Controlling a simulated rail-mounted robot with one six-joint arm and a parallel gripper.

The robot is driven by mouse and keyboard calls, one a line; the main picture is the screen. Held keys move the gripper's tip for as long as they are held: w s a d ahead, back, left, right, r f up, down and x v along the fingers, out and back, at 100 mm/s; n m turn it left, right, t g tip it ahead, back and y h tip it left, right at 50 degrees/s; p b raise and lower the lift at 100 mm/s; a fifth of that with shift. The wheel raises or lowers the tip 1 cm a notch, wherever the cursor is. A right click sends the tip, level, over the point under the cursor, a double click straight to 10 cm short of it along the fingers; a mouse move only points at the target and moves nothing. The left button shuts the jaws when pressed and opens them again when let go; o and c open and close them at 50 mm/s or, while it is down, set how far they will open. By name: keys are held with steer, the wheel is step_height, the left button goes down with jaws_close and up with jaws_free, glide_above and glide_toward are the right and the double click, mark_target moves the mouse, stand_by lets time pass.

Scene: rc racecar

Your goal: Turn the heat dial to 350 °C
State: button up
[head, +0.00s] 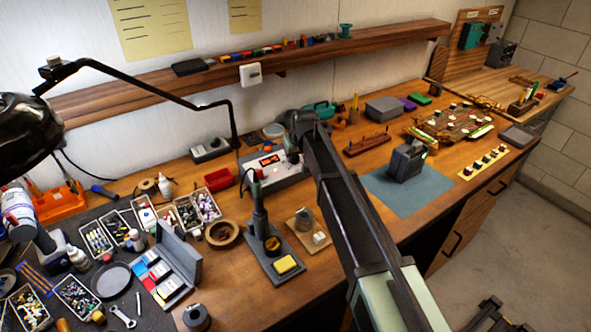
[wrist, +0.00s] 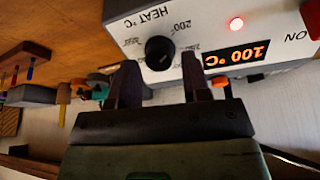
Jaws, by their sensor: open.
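The soldering station (head: 280,180) is a pale box with a lit orange display, on the bench behind my arm. In the wrist view its face appears upside down, with the black heat dial (wrist: 159,53) under the label "HEAT °C". The display (wrist: 236,55) reads 100 °C. A "200" mark is legible beside the dial; other marks are small or partly covered. My gripper (wrist: 160,68) is open, its fingertips either side of the dial in the picture. Contact cannot be told. In the head view my gripper (head: 291,152) is at the station's right end, largely hiding the dial.
A red light (wrist: 236,23) glows beside the display, near a red switch (wrist: 313,17) marked ON. The soldering iron in its stand (head: 260,212) is in front of the station. A red bin (head: 222,180) lies left of it, and a blue mat (head: 385,190) right.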

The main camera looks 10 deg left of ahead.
steer(key=shift+b+x, duration=0.4)
steer(key=shift+x, duration=0.75)
steer(key=shift+r, duration=0.1)
steer(key=c, duration=0.7)
steer(key=shift+o, duration=0.2)
